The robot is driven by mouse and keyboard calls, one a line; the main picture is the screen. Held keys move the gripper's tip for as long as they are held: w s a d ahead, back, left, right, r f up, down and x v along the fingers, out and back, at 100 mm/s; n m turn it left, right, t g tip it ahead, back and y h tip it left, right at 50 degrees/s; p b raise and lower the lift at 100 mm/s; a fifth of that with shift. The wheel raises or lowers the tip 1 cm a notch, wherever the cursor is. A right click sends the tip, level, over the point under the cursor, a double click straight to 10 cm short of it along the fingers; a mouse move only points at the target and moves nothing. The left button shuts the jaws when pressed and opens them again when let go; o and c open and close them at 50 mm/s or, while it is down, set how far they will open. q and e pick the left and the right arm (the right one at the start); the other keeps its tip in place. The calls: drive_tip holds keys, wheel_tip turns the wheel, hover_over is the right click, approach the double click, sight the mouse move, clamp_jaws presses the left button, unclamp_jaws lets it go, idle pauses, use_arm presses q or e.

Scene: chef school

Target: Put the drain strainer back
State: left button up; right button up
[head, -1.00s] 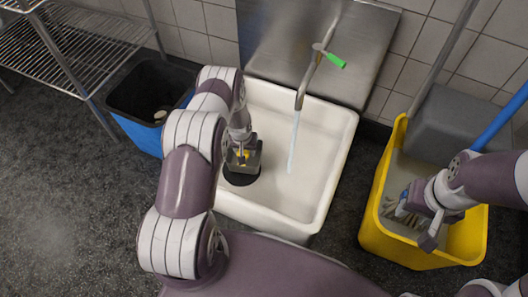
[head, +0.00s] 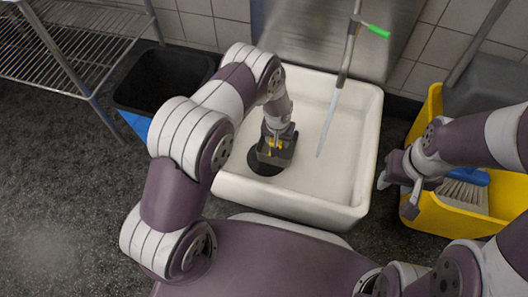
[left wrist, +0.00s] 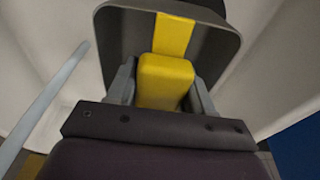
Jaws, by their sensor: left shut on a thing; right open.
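The drain strainer (head: 280,156), a dark grey piece with a yellow grip, is over the round black drain (head: 262,168) in the white sink (head: 338,185). In the left wrist view its yellow grip (left wrist: 165,82) sits between the fingers of my left gripper (head: 277,141), which is shut on it. The strainer covers part of the drain, and I cannot tell whether it touches it. My right gripper (head: 396,197) is open and empty, between the sink and the yellow bucket (head: 447,217).
Water (head: 330,118) runs from the tap (head: 350,45) with the green lever (head: 377,31) into the sink. A black and blue bin (head: 135,123) and a wire rack (head: 75,45) stand at the left. A brush (head: 465,192) is in the yellow bucket.

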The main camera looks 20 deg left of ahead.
sight(268, 148)
use_arm(q)
drive_tip(key=a+f, duration=0.1)
drive_tip(key=a+f+b, duration=0.1)
drive_tip(key=a, duration=0.1)
drive_tip(key=shift+a+f, duration=0.15)
drive_tip(key=shift+f, duration=0.15)
wheel_tip(268, 148, down, 4)
drive_tip(key=b, duration=0.3)
drive_tip(key=shift+r+b, duration=0.1)
drive_tip(key=shift+b, duration=0.25)
drive_tip(key=shift+r, duration=0.25)
drive_tip(key=shift+c, duration=0.6)
drive_tip(key=shift+f, duration=0.1)
clamp_jaws()
use_arm(e)
wheel_tip(268, 148, down, 5)
drive_tip(key=shift+f, duration=0.2)
use_arm(q)
drive_tip(key=o, duration=1.4)
unclamp_jaws()
